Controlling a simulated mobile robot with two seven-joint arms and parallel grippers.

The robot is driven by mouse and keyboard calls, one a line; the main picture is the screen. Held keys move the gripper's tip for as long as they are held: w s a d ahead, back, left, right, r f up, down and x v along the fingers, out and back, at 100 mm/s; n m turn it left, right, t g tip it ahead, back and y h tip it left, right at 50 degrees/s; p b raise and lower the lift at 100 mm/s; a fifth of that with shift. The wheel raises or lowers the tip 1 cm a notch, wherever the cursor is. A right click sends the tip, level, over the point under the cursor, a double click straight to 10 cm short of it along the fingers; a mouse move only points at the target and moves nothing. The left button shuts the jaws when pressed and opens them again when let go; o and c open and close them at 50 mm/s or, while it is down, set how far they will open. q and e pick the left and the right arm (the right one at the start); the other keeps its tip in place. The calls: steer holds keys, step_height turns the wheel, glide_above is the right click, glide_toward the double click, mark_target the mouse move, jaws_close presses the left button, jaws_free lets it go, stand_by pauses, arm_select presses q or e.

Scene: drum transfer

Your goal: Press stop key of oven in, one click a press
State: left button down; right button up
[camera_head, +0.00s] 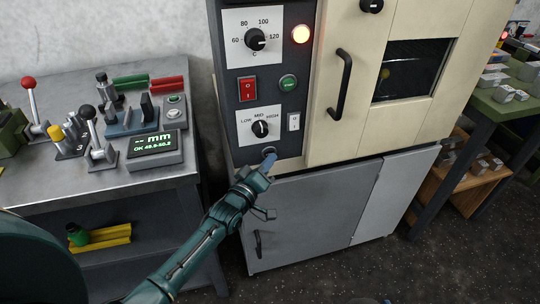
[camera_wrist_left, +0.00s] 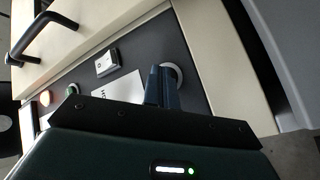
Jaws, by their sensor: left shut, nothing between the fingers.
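The oven (camera_head: 330,80) has a dark control panel (camera_head: 238,135) on its left side. The panel carries a red rocker switch (camera_head: 247,89), a green round button (camera_head: 288,83), a white switch (camera_head: 293,122) and two black dials. No key is legibly marked stop. My left gripper (camera_head: 268,164) is shut and empty at the panel's bottom, its tips over a small round fitting (camera_head: 268,151). In the left wrist view the shut fingers (camera_wrist_left: 159,86) overlap the pale ring of this fitting (camera_wrist_left: 174,73). I cannot tell whether they touch it. My right gripper is out of view.
The oven's black door handle (camera_head: 341,84) stands out right of the panel. A grey bench (camera_head: 60,195) with levers and a gauge display (camera_head: 153,145) stands left. A green table (camera_head: 500,108) stands right.

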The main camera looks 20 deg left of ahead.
arm_select(q)
steer(key=shift+r, duration=0.1)
stand_by(0.3)
steer(key=shift+s+d+p, duration=0.2)
steer(key=shift+s+p, duration=0.1)
steer(key=shift+p, duration=0.05)
steer(key=s+d+p, duration=0.3)
steer(key=s, duration=0.2)
steer(key=shift+d, duration=0.2)
stand_by(0.8)
